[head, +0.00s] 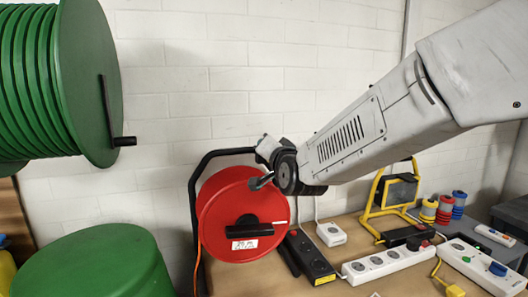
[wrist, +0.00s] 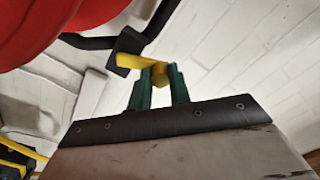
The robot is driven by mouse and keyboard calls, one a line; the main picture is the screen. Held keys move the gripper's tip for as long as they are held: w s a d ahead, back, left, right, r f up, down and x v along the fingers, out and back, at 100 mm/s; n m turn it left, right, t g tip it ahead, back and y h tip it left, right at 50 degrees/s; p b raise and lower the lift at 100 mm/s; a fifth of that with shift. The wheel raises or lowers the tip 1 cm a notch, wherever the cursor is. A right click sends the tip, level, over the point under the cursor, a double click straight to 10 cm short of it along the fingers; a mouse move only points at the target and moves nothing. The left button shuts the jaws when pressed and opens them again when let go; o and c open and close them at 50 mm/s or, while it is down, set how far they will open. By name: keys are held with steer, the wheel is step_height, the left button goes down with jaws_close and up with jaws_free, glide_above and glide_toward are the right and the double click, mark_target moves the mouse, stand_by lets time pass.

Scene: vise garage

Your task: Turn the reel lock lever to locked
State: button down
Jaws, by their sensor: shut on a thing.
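The red cable reel (head: 240,212) hangs on a black tube frame (head: 193,180) against the white wall. It also fills the upper left of the wrist view (wrist: 45,25). The yellow lock lever (wrist: 130,61) comes out of a black block (wrist: 128,42) on the frame and ends in a yellow knob. My gripper (wrist: 159,77) has its two green fingers on either side of the knob and is shut on it. In the head view my gripper (head: 262,181) is at the reel's upper right edge, and the lever cannot be made out there.
A large green reel (head: 95,75) with a black crank is at the upper left, above a green drum (head: 95,265). On the bench (head: 225,280) are a black power strip (head: 308,257), a white power strip (head: 388,262) and a yellow-framed work lamp (head: 398,190).

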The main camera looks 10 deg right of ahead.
steer(key=shift+w+d+r+m, duration=0.1)
steer(key=shift+d+m, duration=0.35)
steer(key=shift+m, duration=0.65)
steer(key=shift+w+d+r+m, duration=0.1)
steer(key=shift+d+m, duration=0.35)
steer(key=shift+m, duration=0.65)
steer(key=c, duration=1.3)
jaws_free()
steer(key=shift+d, duration=0.1)
steer(key=shift+s, duration=0.1)
steer(key=s+d, duration=0.1)
steer(key=s, duration=0.6)
steer(key=shift+s+d, duration=0.25)
